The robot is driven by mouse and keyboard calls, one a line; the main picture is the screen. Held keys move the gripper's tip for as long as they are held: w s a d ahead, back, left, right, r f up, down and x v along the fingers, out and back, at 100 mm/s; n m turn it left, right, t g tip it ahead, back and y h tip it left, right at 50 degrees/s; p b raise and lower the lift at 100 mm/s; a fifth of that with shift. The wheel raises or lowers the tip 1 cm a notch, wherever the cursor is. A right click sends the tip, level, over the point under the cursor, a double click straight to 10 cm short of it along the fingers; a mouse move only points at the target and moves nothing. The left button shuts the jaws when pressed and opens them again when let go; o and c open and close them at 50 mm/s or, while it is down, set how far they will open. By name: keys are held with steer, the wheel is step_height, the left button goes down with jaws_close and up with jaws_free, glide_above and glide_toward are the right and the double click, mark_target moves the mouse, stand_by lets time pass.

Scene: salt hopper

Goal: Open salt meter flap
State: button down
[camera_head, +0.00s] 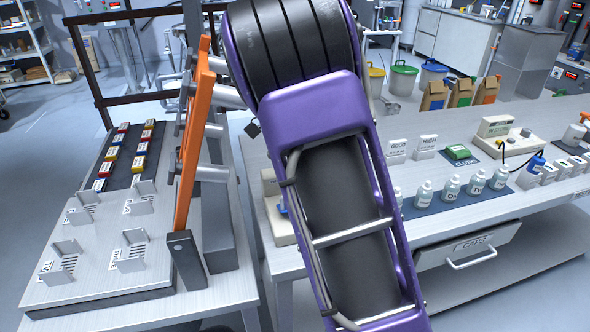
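I cannot pick out a salt meter or its flap in this view. My purple and black arm crosses the middle of the picture from top to bottom and hides what lies behind it. My gripper is not in view. A tall orange panel (193,135) stands upright at the right side of the left bench (215,292), with grey cylinders sticking out beside it. Whether it belongs to the salt meter I cannot tell.
The left bench holds metal holders (134,250) and a black strip with several coloured blocks (113,150). The right bench (450,215) carries white bottles (450,188), sign cards (426,143) and a beige device (500,130). A drawer marked CAPS (470,247) is below. Buckets (403,80) stand behind.

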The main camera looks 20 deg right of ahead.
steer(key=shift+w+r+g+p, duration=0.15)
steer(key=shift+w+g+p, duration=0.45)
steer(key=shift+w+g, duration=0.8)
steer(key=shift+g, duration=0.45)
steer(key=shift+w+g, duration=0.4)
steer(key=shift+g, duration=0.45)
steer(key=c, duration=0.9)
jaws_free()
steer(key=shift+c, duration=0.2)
